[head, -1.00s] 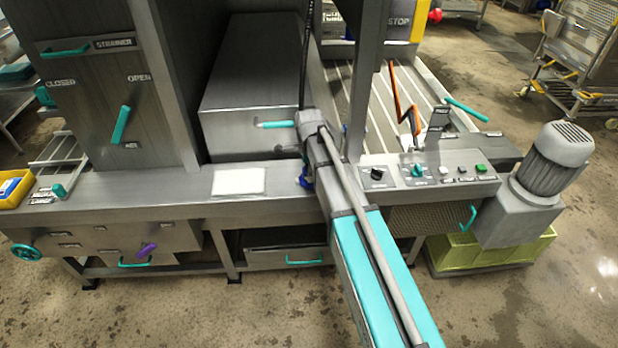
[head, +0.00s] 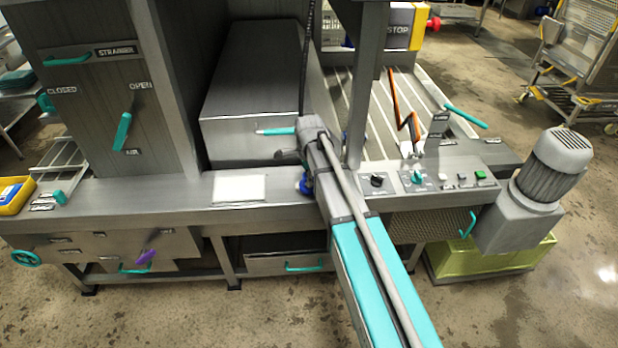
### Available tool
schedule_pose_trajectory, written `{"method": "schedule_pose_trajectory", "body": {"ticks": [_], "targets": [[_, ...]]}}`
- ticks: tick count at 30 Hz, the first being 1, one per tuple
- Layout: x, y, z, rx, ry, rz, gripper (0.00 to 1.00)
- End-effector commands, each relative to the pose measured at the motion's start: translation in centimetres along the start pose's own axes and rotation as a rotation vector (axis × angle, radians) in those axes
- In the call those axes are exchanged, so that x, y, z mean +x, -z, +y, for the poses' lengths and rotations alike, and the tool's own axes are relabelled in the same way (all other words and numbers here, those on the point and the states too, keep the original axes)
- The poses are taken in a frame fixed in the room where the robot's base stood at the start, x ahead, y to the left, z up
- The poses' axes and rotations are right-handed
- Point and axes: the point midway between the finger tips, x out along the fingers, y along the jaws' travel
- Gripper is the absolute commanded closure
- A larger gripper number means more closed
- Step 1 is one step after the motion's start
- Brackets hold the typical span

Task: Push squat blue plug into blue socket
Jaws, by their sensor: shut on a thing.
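My arm reaches away from the lower right to a steel machine, and its grey wrist (head: 312,135) is above the machine's front ledge. My gripper is hidden behind my own arm and wrist, so its fingers and anything between them do not show. A small dark shape (head: 287,156) sticks out left of the wrist; I cannot tell what it is. A small blue part (head: 305,184) shows at the arm's left edge, just above the ledge, mostly covered. I cannot tell whether it is the blue socket, the squat blue plug or something else.
The steel ledge (head: 150,200) holds a white plate (head: 240,188) left of my arm. A control panel (head: 430,180) is to the right. A steel box (head: 255,90) and an upright post (head: 368,80) stand close behind the wrist. A black cable (head: 309,60) hangs above it.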

Motion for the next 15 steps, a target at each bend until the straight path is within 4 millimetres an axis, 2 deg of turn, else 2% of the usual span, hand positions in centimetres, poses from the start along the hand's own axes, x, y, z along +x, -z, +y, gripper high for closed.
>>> {"method": "schedule_pose_trajectory", "body": {"ticks": [11, 15], "targets": [[-3.3, 0.0, 0.1, 0.0, 0.0, 0.0, 0.83], [-4.9, 0.2, 1.7, 0.0, 0.0, 0.0, 0.83]]}}
